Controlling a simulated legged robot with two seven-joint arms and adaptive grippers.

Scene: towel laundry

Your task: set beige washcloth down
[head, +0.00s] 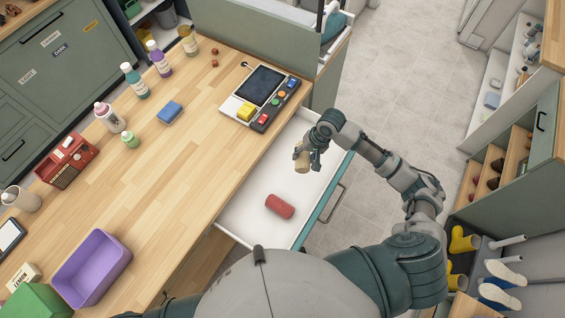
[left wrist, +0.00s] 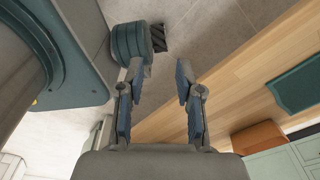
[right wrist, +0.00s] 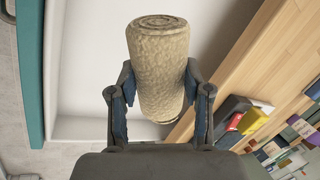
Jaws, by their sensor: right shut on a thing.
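The beige washcloth (head: 302,160) is a rolled cylinder held over the open drawer (head: 240,214). It also fills the middle of the right wrist view (right wrist: 158,62). My right gripper (head: 309,152) is shut on it, with one finger on each side. A red rolled cloth (head: 280,206) lies on the white drawer floor, nearer to me than the beige roll. My left gripper (left wrist: 156,85) shows only in the left wrist view, with its fingers apart and nothing between them.
The wooden counter (head: 190,170) lies left of the drawer. It carries a control panel (head: 261,98), several bottles, a blue block (head: 170,112), a red radio (head: 66,160) and a purple bin (head: 92,268). The drawer floor around the red roll is clear.

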